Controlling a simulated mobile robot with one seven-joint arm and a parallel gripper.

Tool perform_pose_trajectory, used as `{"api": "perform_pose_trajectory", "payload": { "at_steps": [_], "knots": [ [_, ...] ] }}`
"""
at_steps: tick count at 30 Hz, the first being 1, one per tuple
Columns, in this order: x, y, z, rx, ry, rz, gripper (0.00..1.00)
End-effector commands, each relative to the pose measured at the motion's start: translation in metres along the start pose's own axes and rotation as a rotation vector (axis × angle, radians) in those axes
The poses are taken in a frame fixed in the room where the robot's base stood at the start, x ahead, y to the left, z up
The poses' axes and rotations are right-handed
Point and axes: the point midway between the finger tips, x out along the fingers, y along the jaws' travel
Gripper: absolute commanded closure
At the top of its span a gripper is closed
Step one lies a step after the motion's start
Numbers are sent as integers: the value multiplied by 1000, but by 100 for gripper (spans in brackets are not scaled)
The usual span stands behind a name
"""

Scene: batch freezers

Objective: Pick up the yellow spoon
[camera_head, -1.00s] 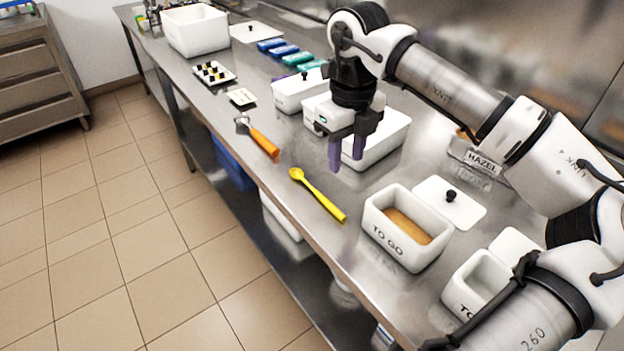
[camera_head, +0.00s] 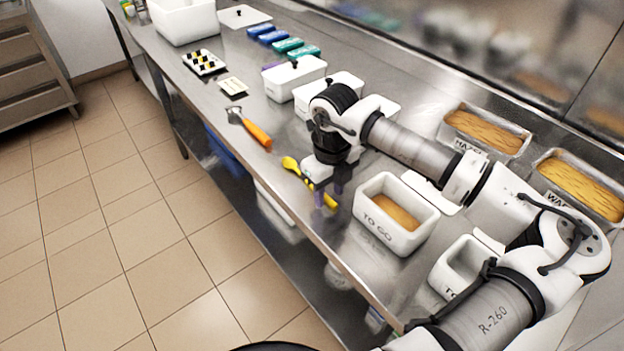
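The yellow spoon (camera_head: 291,164) lies on the steel counter near its front edge, bowl toward the upper left and handle toward the lower right. My gripper (camera_head: 328,192) is pointed down directly over the spoon's handle, with its purple fingers low at the counter. The gripper body hides the middle of the spoon; the handle's end shows below the fingers. Whether the fingers are apart or closed on the handle cannot be made out.
An orange-handled tool (camera_head: 255,132) lies up and left of the spoon. A white TO GO container (camera_head: 375,228) stands close on the right. Steel pans (camera_head: 485,133) sit at the back right. White lidded boxes (camera_head: 293,77) stand behind. The counter's front edge is close.

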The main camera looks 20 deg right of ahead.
Motion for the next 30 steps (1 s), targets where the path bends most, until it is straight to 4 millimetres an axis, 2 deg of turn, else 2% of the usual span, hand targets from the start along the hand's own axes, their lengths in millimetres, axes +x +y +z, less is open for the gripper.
{"api": "perform_pose_trajectory", "payload": {
  "at_steps": [4,10,19,30],
  "knots": [
    [9,0,0,0,-2,1,61],
    [10,0,0,0,-1,0,62],
    [10,0,0,0,-1,0,100],
    [9,0,0,0,-1,0,100]
  ]
}}
